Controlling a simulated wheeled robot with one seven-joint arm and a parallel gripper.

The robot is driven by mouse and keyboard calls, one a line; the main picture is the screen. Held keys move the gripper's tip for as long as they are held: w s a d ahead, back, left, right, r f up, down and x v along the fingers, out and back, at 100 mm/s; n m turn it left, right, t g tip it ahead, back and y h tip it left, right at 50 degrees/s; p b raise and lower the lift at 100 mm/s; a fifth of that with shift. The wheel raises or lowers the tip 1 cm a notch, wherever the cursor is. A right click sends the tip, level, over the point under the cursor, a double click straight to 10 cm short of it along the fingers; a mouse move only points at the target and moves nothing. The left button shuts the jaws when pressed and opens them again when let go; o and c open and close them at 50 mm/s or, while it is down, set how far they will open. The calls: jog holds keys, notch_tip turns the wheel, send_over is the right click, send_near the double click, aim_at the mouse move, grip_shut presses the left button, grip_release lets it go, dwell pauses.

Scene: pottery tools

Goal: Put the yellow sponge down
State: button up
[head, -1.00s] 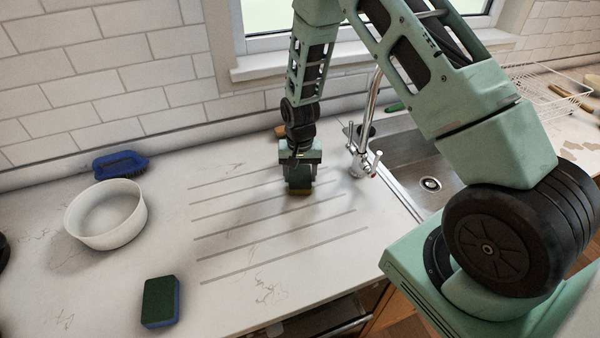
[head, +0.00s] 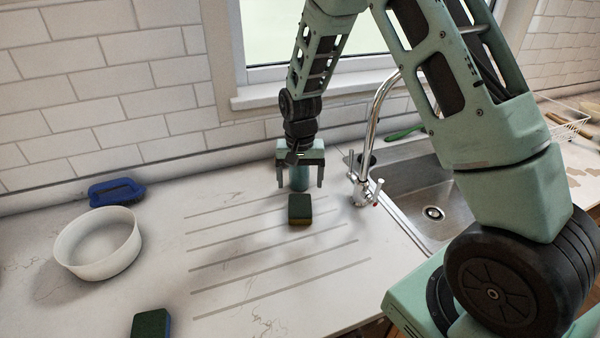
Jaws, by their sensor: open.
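The yellow sponge (head: 300,210), with a dark green top and a thin yellow edge at its front, lies flat on the grooved part of the white counter. My gripper (head: 300,184) is open and empty just behind and above the sponge, with its fingers spread and pointing down. The fingers look apart from the sponge. A teal bottle-like shape (head: 299,177) shows between the fingers; I cannot tell whether it stands behind them.
The sink (head: 440,185) and its tap (head: 375,125) are close on the right. A white bowl (head: 97,250) and a blue brush (head: 117,191) are at the left. A blue sponge with a green top (head: 151,324) lies at the front left. The counter's grooved middle is otherwise clear.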

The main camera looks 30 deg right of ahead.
jog(key=s+a+r+n+y, duration=0.1)
jog(key=s+a+r+n, duration=0.2)
jog(key=s+a+r, duration=0.3)
jog(key=s+a+r+n, duration=0.3)
jog(key=s+a+r, duration=0.1)
jog(key=a, duration=0.4)
jog(key=s+a+r+n, duration=0.1)
jog(key=s+a+n, duration=0.2)
jog(key=s, duration=0.6)
jog(key=s+a+r+n, duration=0.2)
jog(key=s+n, duration=0.3)
jog(key=s, duration=0.4)
jog(key=shift+s+a+r+b, duration=0.2)
jog(key=shift+s+a+b, duration=0.15)
jog(key=shift+a, duration=0.15)
